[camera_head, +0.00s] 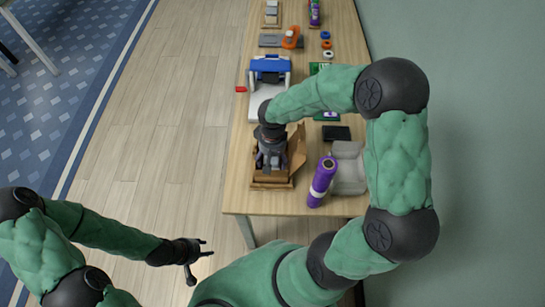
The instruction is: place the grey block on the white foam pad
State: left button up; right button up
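My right gripper (270,162) points down over an open cardboard box (297,150) near the front of the wooden table. The gripper and wrist hide most of the box's inside, and I cannot tell whether the fingers hold anything. My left gripper (204,258) is open and empty, low over the floor left of the table. A flat grey piece (269,41) lies further back on the table, but I cannot tell if it is the grey block. I cannot clearly make out a white foam pad.
A purple cylinder (322,182) and a pale grey rounded object (348,168) stand right of the box. A black flat item (336,133) lies behind them. A blue-and-white device (270,70) and an orange dispenser (291,38) are further back. A wall borders the table's right.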

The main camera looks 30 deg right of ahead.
aim_at(273, 159)
notch_tip(273, 159, up, 12)
jog(key=p, duration=0.4)
jog(key=shift+r, duration=0.15)
